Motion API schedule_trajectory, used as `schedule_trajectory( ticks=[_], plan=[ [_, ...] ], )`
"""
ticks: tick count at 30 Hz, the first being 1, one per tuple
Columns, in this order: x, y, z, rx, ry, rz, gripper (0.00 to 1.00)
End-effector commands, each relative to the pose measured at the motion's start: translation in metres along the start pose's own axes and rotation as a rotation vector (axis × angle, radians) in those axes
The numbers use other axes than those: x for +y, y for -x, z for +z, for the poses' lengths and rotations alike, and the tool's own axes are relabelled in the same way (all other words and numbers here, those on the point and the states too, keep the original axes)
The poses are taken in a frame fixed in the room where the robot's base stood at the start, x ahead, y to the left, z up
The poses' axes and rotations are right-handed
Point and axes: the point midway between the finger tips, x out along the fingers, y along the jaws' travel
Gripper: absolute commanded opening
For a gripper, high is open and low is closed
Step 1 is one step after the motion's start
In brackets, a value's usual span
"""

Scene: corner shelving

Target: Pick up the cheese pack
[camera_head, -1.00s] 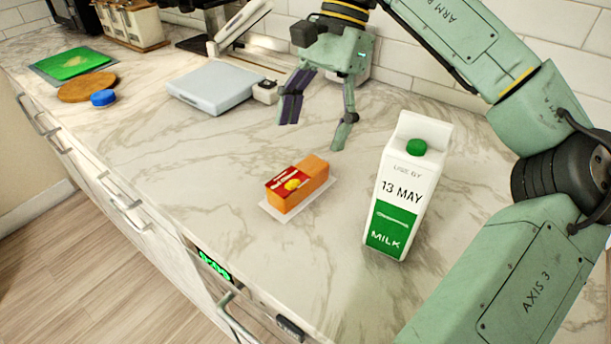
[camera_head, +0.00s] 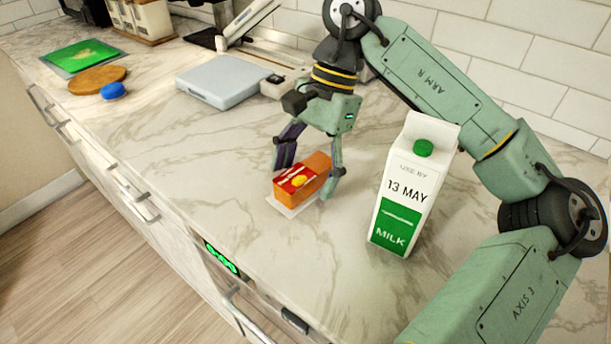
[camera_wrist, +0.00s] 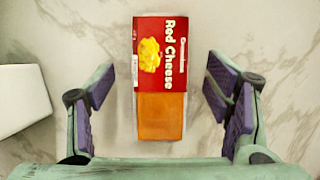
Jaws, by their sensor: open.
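The cheese pack (camera_head: 304,177) is an orange block with a red label. It lies on a thin white sheet (camera_head: 291,205) on the marble counter. In the wrist view the pack (camera_wrist: 160,80) reads "Red Cheese" and lies centred between the fingers. My gripper (camera_head: 307,182) is lowered around the pack with one finger on each side. It is open, and the wrist view shows a gap between each purple finger pad and the pack. The wrist view also shows my gripper (camera_wrist: 171,97) from above.
A milk carton (camera_head: 410,190) stands upright just right of my gripper. A grey scale-like box (camera_head: 228,82), a blue cap (camera_head: 113,91), a round wooden board (camera_head: 97,80) and a green board (camera_head: 83,57) lie to the left. The counter front is clear.

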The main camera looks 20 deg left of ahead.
Motion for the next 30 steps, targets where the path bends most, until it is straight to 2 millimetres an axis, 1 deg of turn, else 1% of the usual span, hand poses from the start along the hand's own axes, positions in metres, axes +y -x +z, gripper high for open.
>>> schedule_trajectory(
  ticks=[1,2,30],
  plan=[
    [0.0,0.0001,0.0,0.0,0.0,0.0,0.7],
    [0.0,0.0001,0.0,0.0,0.0,0.0,0.68],
    [0.0002,0.0003,-0.0001,0.0,0.0,0.001,0.05]
  ],
)
